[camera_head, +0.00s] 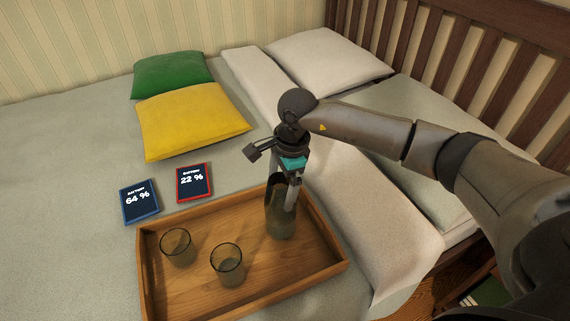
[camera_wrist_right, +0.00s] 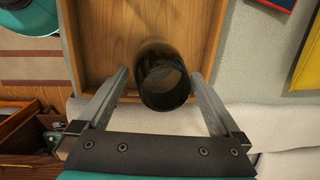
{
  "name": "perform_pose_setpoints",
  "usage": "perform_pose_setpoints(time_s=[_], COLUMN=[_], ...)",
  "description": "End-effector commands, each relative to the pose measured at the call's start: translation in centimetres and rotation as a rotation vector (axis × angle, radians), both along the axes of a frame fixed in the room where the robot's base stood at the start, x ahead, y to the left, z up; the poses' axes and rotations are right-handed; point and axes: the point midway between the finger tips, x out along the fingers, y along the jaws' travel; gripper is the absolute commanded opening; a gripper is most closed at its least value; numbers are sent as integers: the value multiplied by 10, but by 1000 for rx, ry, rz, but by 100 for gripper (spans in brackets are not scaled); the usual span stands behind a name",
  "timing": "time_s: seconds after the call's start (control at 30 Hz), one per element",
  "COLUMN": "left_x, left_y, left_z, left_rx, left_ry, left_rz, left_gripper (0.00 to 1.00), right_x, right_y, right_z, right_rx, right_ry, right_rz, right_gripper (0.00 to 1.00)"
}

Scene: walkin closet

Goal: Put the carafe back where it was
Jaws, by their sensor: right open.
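The carafe (camera_head: 281,222) is dark, smoky glass and stands upright on the wooden tray (camera_head: 190,294), near the tray's back right part. My right gripper (camera_head: 291,195) comes down over it from above. In the right wrist view the carafe's round open mouth (camera_wrist_right: 164,82) sits between the two fingers of the gripper (camera_wrist_right: 160,85). The fingers are apart, with a gap visible on the left side; the right finger is close to the carafe, and I cannot tell if it touches. My left gripper is not in view.
Two smoky glasses, one at the left (camera_head: 177,247) and one nearer the middle (camera_head: 227,264), stand on the tray. Yellow (camera_head: 192,120) and green (camera_head: 173,75) pillows lie farther back on the bed.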

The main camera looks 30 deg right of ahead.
Motion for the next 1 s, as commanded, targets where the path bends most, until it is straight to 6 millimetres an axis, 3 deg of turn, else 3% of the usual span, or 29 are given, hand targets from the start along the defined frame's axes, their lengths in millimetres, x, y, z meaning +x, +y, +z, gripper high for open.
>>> perform_pose_setpoints(time_s=[0.7,1.0], left_x=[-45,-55], left_y=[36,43], left_z=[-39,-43], left_rx=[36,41], left_ry=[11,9], left_rz=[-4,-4], left_gripper=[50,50], right_x=[-9,-11], right_y=[-12,-14], right_z=[99,118], right_rx=[-1,-1], right_ry=[-3,-1], right_rz=[1,0], right_gripper=[100,100])
